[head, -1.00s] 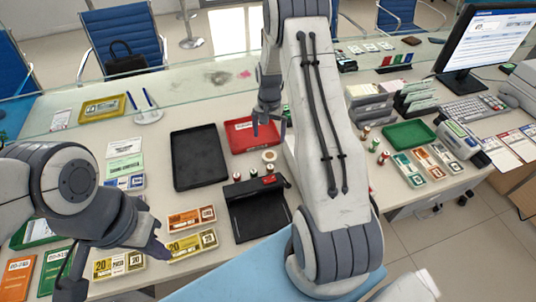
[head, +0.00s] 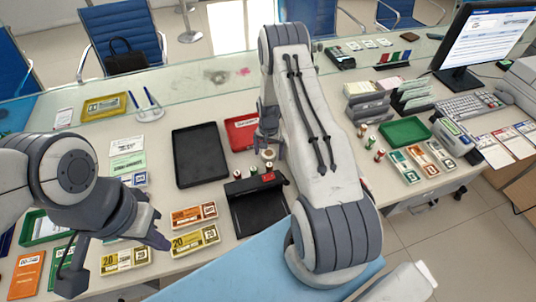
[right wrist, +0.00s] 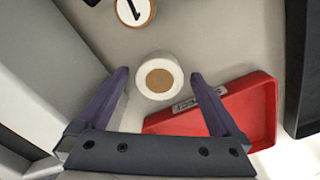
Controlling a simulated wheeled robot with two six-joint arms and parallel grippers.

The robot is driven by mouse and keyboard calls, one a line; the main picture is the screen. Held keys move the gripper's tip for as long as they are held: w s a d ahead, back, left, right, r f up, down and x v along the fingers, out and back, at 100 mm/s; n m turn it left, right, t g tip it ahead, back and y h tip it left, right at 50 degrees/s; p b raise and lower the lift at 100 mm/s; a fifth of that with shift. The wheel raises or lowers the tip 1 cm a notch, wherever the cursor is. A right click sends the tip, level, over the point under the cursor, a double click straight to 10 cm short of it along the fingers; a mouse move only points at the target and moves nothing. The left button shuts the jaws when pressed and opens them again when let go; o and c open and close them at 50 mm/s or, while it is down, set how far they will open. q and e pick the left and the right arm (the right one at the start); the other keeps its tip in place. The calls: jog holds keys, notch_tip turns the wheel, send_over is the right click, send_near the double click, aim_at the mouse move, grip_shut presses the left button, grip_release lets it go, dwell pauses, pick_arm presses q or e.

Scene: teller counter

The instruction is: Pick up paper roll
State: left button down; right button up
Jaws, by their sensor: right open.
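The paper roll (right wrist: 157,76) is a white cylinder with a brown core, standing on the counter in the right wrist view. My right gripper (right wrist: 157,88) is open, with its purple fingers on either side of the roll. No finger clearly touches it. In the head view, my right gripper (head: 268,138) points down near the red tray, and the roll is hard to make out behind it. My left gripper (head: 118,262) is open and empty over the near left of the counter.
A red tray (right wrist: 255,110) lies close beside the roll. A black tray (head: 200,157), a black device (head: 258,205) and banknote bundles (head: 195,240) are nearby. Coin rolls (head: 370,142) stand right of my arm.

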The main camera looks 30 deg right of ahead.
jog(key=c, duration=1.4)
jog(key=shift+r, duration=0.15)
